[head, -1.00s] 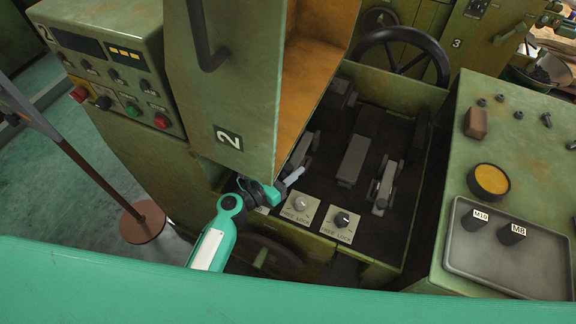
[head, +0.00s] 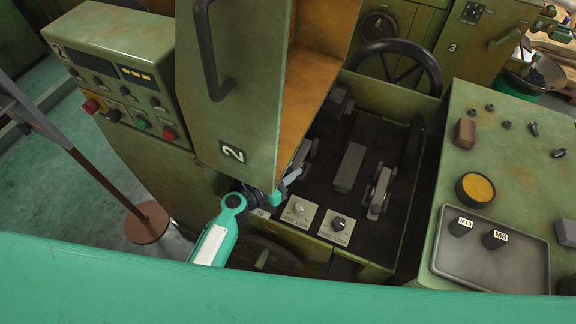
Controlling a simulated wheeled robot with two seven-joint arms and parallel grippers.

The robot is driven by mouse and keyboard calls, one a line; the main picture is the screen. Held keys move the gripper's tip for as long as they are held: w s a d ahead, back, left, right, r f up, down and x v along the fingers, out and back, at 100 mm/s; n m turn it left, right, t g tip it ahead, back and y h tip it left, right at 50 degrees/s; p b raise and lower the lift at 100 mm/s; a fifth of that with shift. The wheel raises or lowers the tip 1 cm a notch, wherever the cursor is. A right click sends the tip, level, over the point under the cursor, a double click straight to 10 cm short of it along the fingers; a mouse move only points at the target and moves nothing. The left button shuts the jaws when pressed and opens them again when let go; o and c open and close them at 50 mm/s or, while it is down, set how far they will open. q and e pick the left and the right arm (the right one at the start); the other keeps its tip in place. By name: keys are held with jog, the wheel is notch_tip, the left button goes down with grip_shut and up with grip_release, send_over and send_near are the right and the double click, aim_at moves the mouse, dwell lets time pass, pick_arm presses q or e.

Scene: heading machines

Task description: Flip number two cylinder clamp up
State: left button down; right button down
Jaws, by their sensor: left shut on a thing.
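The number 2 machine has an open bay (head: 325,190) with dark metal clamps in it. One clamp (head: 303,153) stands at the left, partly hidden by the raised green cover (head: 218,120). Another clamp (head: 379,190) stands at the right, beside a dark block (head: 349,168). My left gripper (head: 288,181) is at the bay's left front, just below the cover's corner, at the near end of the left clamp. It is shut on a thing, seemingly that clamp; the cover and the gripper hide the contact. My right gripper is not in view.
Two FREE LOCK knobs (head: 299,209) (head: 338,224) sit close to the right of my gripper. The cover hangs close above it. A control panel (head: 110,75) stands at the left. A grey tray (head: 490,255) with M10 and M8 parts lies on the right bench.

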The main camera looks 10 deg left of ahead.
pick_arm(q)
jog(key=r+p, duration=0.1)
jog(key=w+r+p, duration=0.1)
jog(key=r+p, duration=0.1)
jog(key=shift+d+r, duration=0.1)
jog(key=shift+d, duration=0.05)
jog(key=shift+w+d+r+p, duration=0.1)
jog(key=shift+w+r+p, duration=0.35)
jog(key=shift+r, duration=0.15)
jog(key=c, duration=1.2)
grip_release()
jog(key=shift+f, duration=0.1)
jog(key=shift+f, duration=0.1)
